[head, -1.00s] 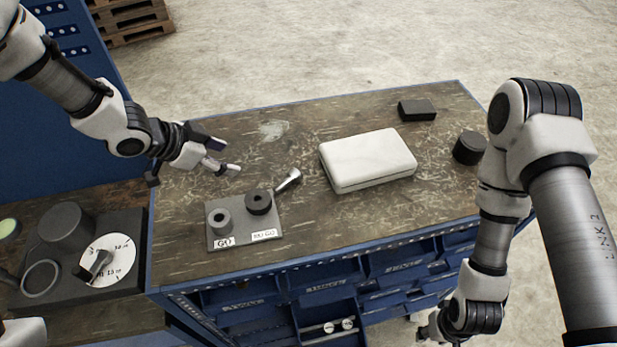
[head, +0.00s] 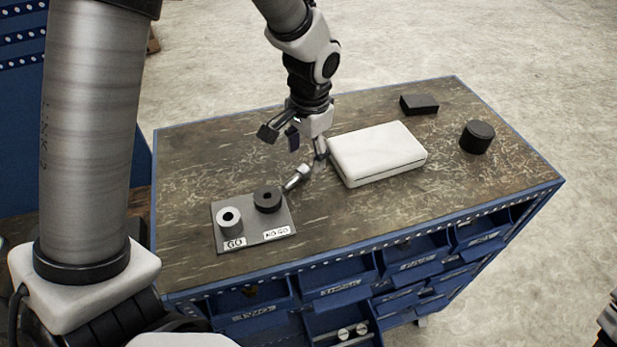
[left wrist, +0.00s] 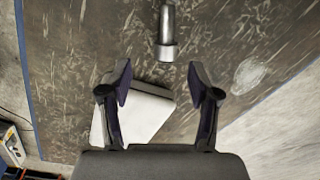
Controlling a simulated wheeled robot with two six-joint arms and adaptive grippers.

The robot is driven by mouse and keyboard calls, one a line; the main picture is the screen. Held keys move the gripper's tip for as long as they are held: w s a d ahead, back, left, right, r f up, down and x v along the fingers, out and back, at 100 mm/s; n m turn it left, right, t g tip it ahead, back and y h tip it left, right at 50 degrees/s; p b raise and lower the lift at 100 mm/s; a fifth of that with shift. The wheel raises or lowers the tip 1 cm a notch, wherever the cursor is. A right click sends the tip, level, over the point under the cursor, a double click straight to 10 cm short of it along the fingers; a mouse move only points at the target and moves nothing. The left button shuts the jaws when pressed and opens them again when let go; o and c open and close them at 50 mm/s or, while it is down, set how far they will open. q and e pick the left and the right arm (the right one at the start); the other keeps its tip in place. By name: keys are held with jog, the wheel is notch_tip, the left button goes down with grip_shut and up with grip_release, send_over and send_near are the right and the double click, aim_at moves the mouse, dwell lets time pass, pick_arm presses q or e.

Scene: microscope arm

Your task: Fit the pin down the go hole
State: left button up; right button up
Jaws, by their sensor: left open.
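The metal pin (head: 297,177) is on the bench just behind the right part of the gauge plate (head: 228,258). Its wider end points up and right; I cannot tell whether it lies flat or leans. The plate bears a light grey ring with the go hole (head: 230,220), labelled GO, and a black ring (head: 267,199), labelled NO GO. Both holes look empty. My left gripper (head: 281,137) is open and empty above the bench, behind the pin. In the left wrist view the pin (left wrist: 167,32) shows ahead of the open fingers (left wrist: 160,75), not between them.
A white case (head: 377,155) lies right of the pin, close to my left gripper. A black block (head: 419,104) and a black cylinder (head: 477,137) stand farther right. The bench top left of the plate is clear. Drawers (head: 340,292) line the bench front.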

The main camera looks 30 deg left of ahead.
aim_at(300, 170)
pick_arm(q)
jog(key=f, duration=0.1)
jog(key=a+f+p, duration=0.1)
jog(key=f, duration=0.1)
jog(key=f+p, duration=0.1)
jog(key=f, duration=0.1)
jog(key=shift+s+a+f, duration=0.15)
jog(key=shift+s, duration=0.1)
jog(key=shift+w+f, duration=0.1)
jog(key=shift+f, duration=0.3)
grip_shut()
jog(key=shift+r, duration=0.1)
